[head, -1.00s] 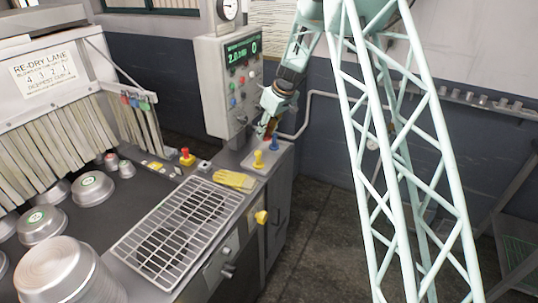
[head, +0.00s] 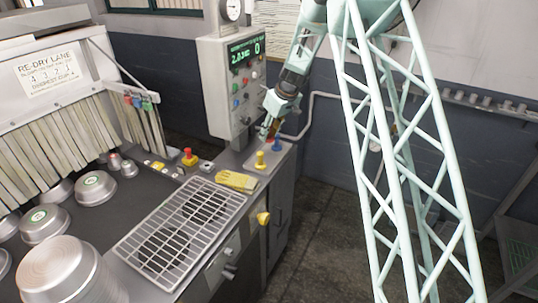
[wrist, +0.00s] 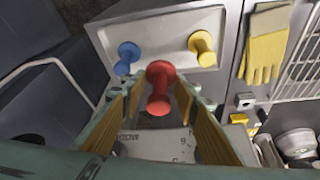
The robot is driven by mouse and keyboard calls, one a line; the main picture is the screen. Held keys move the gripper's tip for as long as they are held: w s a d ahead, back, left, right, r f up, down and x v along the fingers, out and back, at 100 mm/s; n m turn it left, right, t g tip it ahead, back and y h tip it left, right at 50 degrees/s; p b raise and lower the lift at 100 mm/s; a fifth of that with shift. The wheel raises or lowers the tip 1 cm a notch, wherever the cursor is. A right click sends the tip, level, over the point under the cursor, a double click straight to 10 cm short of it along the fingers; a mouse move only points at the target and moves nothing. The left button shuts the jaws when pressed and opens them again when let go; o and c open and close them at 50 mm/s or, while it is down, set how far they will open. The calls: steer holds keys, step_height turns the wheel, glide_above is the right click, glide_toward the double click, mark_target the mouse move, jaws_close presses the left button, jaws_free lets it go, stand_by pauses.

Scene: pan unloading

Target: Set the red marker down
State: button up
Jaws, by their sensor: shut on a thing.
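The red marker (wrist: 158,85) is a peg with a round knob. It sits between the two fingers of my gripper (wrist: 155,108), which are shut on it. In the head view my gripper (head: 267,130) is low over the back corner of the counter, beside the blue marker (head: 277,145) and yellow marker (head: 260,160). In the wrist view the blue marker (wrist: 128,56) stands to the upper left of the red one and the yellow marker (wrist: 202,44) to the upper right, both on a pale plate (wrist: 165,30). I cannot tell whether the red marker's base touches anything.
Yellow gloves (head: 236,180) lie just in front of the plate, near a wire rack (head: 150,245). A red knob (head: 189,158) and several metal pans (head: 95,187) are to the left.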

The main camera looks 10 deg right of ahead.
glide_above(267, 155)
steer(key=s, duration=0.1)
steer(key=shift+s+d+f, duration=0.1)
steer(key=shift+d+f, duration=0.1)
steer(key=shift+f, duration=1.25)
steer(key=shift+s+d+f, duration=0.1)
steer(key=shift+d+f, duration=0.05)
steer(key=shift+f, duration=1.25)
steer(key=shift+f, duration=1.85)
steer(key=shift+f, duration=0.15)
steer(key=o, duration=0.7)
steer(key=shift+c, duration=0.2)
steer(key=shift+o, duration=0.4)
steer(key=shift+r, duration=0.3)
steer(key=v, duration=1.1)
steer(key=shift+r, duration=0.3)
